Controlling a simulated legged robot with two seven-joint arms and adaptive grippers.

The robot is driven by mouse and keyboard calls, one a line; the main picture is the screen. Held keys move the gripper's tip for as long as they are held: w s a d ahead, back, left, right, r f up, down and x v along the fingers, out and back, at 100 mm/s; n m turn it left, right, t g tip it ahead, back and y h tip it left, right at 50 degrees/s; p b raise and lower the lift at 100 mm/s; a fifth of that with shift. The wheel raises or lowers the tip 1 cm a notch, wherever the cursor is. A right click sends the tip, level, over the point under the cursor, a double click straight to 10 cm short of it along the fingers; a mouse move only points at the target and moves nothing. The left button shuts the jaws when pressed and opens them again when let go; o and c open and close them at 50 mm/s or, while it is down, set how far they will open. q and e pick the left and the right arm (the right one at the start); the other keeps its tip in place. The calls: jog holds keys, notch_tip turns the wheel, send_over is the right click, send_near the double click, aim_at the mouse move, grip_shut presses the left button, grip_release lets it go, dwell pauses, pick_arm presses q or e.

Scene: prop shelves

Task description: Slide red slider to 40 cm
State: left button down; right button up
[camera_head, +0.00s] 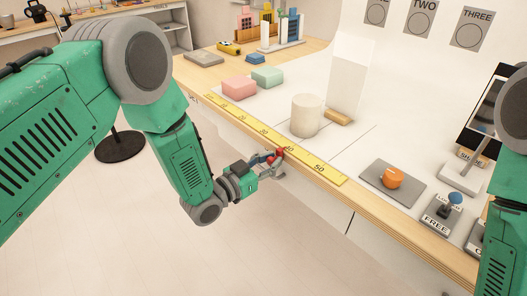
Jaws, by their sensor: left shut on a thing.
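The yellow ruler (319,168) lies along the front edge of the table, with its numbers rising to the right up to 50. The red slider (278,155) is at the ruler's front edge, close to the 40 mark; its exact reading is too small to tell. My left gripper (278,163) is shut on the red slider, its fingers hiding part of it. My right arm (506,235) shows at the right edge, but its gripper is out of view.
A white cylinder (306,115) and a tall white block (349,75) stand behind the ruler. Pink (239,88) and green (267,77) blocks lie farther left. An orange knob (392,177) on a grey plate and a blue-topped joystick (454,199) are at right. Floor before the table is clear.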

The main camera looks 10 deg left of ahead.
pick_arm(q)
jog(key=shift+s+d+f, duration=0.15)
jog(key=shift+s+d, duration=0.2)
jog(key=shift+s, duration=0.1)
jog(key=shift+a, duration=0.1)
jog(key=c, duration=1.4)
grip_release()
jog(key=shift+o, duration=0.3)
jog(key=shift+a, duration=0.15)
jog(key=v, duration=1.2)
